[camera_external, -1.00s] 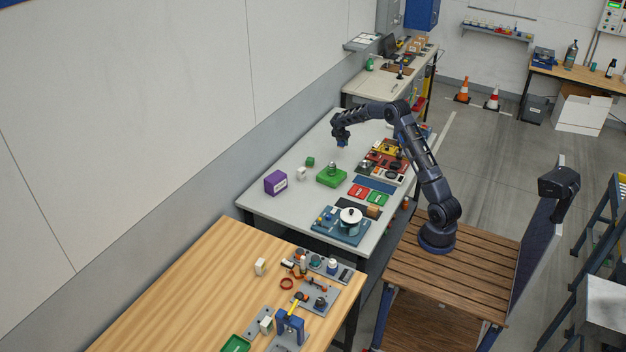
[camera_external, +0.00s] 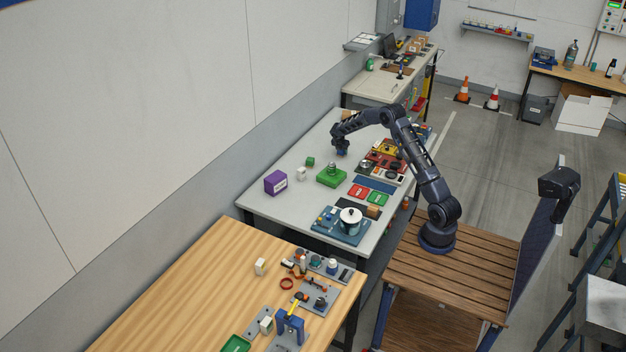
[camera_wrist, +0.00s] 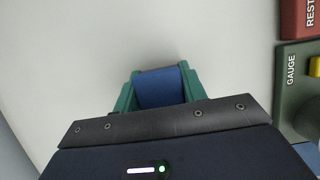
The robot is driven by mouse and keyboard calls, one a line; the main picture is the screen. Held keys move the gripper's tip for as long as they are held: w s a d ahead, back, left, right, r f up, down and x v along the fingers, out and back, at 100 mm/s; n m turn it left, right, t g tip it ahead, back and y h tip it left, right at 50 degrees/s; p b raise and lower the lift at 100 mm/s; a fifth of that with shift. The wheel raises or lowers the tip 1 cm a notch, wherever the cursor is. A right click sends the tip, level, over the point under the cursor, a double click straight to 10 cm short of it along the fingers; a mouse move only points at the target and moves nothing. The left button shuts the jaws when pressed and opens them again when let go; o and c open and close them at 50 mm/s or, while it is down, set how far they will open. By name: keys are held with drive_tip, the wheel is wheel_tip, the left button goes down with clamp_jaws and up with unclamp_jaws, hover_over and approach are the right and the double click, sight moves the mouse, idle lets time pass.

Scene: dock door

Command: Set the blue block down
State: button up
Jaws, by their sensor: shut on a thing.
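The blue block (camera_wrist: 160,87) is between the two green fingers of my gripper (camera_wrist: 158,90) in the wrist view. The fingers are shut on it, one on each side. In the external view my gripper (camera_external: 341,152) is low over the far part of the light grey table (camera_external: 262,207). The block is very small there and mostly hidden by the gripper. I cannot tell whether its underside touches the table top.
A green block (camera_external: 310,161), a white block (camera_external: 301,174) and a purple box (camera_external: 276,183) stand nearer on the table. In the wrist view a gauge panel (camera_wrist: 296,85) is at right.

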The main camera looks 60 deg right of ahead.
drive_tip(key=o, duration=1)
drive_tip(key=shift+f, duration=0.1)
drive_tip(key=s+a+r+m, duration=0.1)
drive_tip(key=s+a+r, duration=0.1)
drive_tip(key=a+r, duration=0.45)
drive_tip(key=s+a+r+m+t, duration=0.1)
drive_tip(key=s+a+r+m, duration=0.2)
drive_tip(key=r, duration=0.7)
drive_tip(key=s+a+r, duration=0.2)
drive_tip(key=a+r, duration=0.5)
drive_tip(key=r, duration=0.1)
drive_tip(key=s+a+r+m+t+y, duration=0.1)
drive_tip(key=s+a+r+m, duration=0.3)
drive_tip(key=s+a+r, duration=0.8)
drive_tip(key=s+a+r+m+t+y, duration=0.1)
drive_tip(key=s+a+m, duration=0.55)
drive_tip(key=s, duration=0.95)
drive_tip(key=s+a+f+m, duration=0.1)
drive_tip(key=s+a, duration=0.2)
drive_tip(key=s, duration=0.2)
drive_tip(key=s+a+f+m+t+y, duration=0.1)
drive_tip(key=s+a+f, duration=0.1)
drive_tip(key=s, duration=0.4)
drive_tip(key=s+a+f+m+y, duration=0.1)
drive_tip(key=s+a, duration=0.3)
drive_tip(key=s, duration=0.2)
drive_tip(key=shift+s+f+m+t, duration=0.15)
drive_tip(key=shift+f+m+t, duration=0.1)
drive_tip(key=shift+t, duration=0.05)
